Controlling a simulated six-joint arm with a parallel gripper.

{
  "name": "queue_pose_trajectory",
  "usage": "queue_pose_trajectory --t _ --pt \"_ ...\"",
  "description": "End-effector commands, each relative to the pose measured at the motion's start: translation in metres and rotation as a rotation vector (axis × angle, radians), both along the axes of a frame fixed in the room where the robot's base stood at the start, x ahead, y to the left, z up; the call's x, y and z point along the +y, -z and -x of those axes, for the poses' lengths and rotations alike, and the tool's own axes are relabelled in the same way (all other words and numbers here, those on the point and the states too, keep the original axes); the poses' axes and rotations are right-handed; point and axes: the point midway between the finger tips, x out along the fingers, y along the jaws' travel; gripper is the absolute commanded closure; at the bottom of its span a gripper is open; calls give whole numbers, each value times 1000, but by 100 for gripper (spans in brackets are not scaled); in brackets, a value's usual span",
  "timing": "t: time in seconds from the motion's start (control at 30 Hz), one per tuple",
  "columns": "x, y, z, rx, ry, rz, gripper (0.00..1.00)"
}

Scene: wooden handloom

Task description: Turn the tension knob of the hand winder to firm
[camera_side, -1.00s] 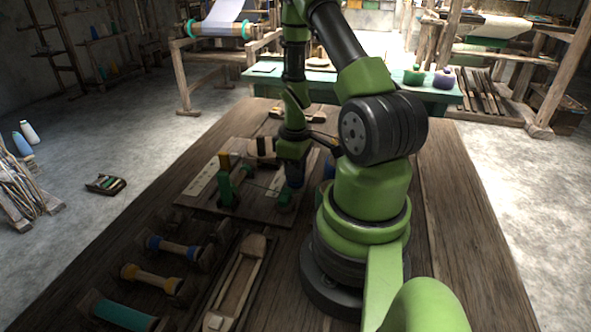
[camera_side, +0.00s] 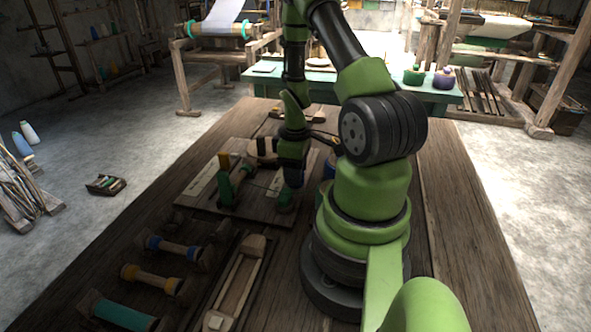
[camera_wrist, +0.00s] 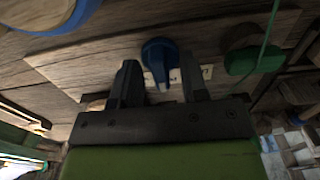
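The blue tension knob (camera_wrist: 158,54) is in the upper middle of the wrist view, on the winder's wooden board (camera_wrist: 95,58). Its narrow pointer end faces down the picture. Small pale labels (camera_wrist: 207,72) with dark marks lie beside it, partly hidden by a finger. My gripper (camera_wrist: 160,72) is open, one dark finger on each side of the knob with gaps visible; I cannot tell how deep the fingers reach. In the side view my gripper (camera_side: 292,177) is low over the right part of the winder board (camera_side: 255,206), and the knob is not clearly visible.
A green spool (camera_wrist: 242,60) with a taut green thread is right of the knob. A blue-edged wooden disc (camera_wrist: 40,15) is at upper left. In the side view, a green post (camera_side: 226,188) stands left of my gripper, and wound bobbins (camera_side: 150,278) lie nearer the camera.

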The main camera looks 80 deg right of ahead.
Motion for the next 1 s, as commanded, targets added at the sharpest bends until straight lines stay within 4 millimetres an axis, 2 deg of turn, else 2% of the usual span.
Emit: queue_pose_trajectory --t 0.17,0.27,0.7,0.83,1.0 --pt "0 -2 0 -1 -1 1 60" --pt "0 -9 -1 -1 0 2 60" --pt "-1 -80 -1 -4 -1 5 60" --pt "0 -93 0 -2 0 2 60" --pt "0 -99 0 0 0 0 60"
